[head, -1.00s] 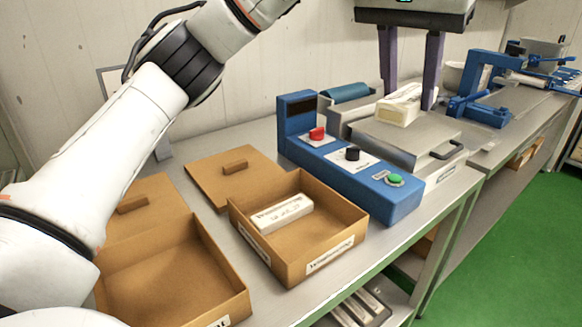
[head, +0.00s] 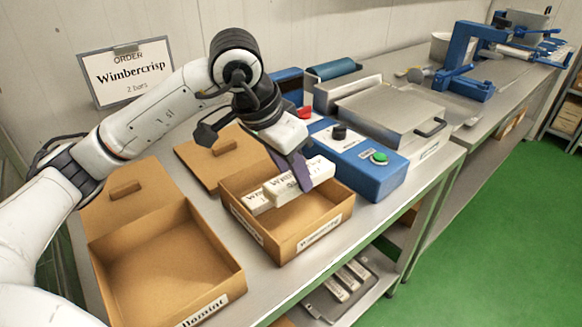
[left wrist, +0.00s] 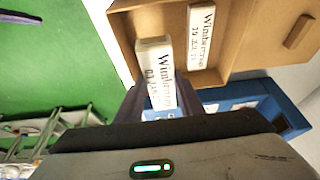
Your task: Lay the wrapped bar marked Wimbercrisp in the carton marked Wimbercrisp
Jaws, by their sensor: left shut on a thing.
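My left gripper (head: 296,168) is shut on a white wrapped bar (head: 314,171). The left wrist view shows this held bar (left wrist: 154,68) marked Wimbercrisp. It appears to hang over the right part of the open brown carton (head: 286,256), whose front label reads Wimbercrisp. A second white Wimbercrisp bar (head: 256,202) lies inside that carton on the left; it also shows in the left wrist view (left wrist: 201,38). The two bars look roughly parallel and apart in the left wrist view. The held bar's exact height is hard to tell. My right gripper is not in view.
An empty brown carton (head: 214,292), its label ending in "llomint", stands left. Brown lids (head: 215,160) lie behind the cartons. A blue control box (head: 358,165) stands close on the right. A sign (head: 128,72) reads "Order Wimbercrisp 2 bars". Bars lie on a lower shelf tray (head: 345,286).

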